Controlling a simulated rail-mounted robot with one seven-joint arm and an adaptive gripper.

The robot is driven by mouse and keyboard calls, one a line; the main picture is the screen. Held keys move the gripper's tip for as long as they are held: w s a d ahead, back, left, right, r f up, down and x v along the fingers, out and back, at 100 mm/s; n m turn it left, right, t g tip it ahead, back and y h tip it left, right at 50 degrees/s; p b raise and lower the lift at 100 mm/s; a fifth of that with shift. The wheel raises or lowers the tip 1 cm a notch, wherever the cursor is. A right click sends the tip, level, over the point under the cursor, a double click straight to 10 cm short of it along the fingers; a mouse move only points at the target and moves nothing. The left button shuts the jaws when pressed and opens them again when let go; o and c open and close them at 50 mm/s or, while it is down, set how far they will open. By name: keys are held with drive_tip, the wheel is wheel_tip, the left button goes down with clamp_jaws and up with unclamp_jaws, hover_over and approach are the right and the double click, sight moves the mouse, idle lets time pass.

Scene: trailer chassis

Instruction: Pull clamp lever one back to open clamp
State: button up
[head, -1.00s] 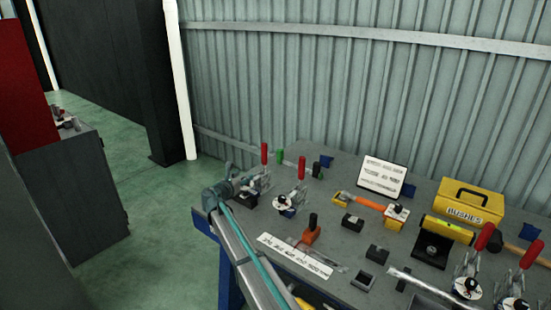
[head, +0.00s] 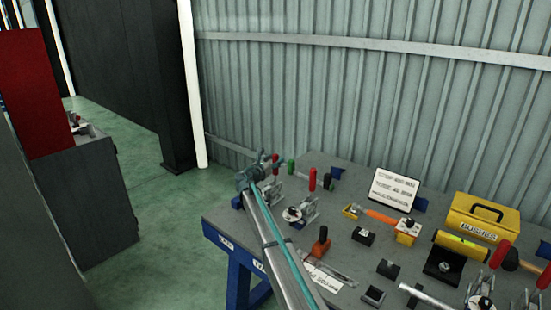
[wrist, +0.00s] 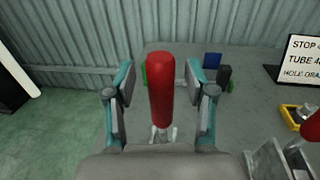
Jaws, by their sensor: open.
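The far-left clamp on the workbench has an upright red lever handle (head: 275,163). In the wrist view this red handle (wrist: 161,85) stands between my two fingers, with a gap on each side. My gripper (wrist: 163,78) is open around it and not closed on it. In the head view my gripper (head: 262,170) is at that handle and hides part of the clamp. A second clamp (head: 300,213) with an upright red lever (head: 312,179) stands just to the right. No label shows which lever is number one.
The grey workbench (head: 345,225) holds a sign (head: 394,188), a yellow box (head: 482,216), an orange-handled tool (head: 381,216) and several small black blocks. More red-handled clamps stand at the right front. A corrugated wall is behind. Green floor lies open to the left.

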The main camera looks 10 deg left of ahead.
drive_tip(key=shift+w+d, duration=0.3)
drive_tip(key=shift+w, duration=0.3)
drive_tip(key=shift+c, duration=0.2)
clamp_jaws()
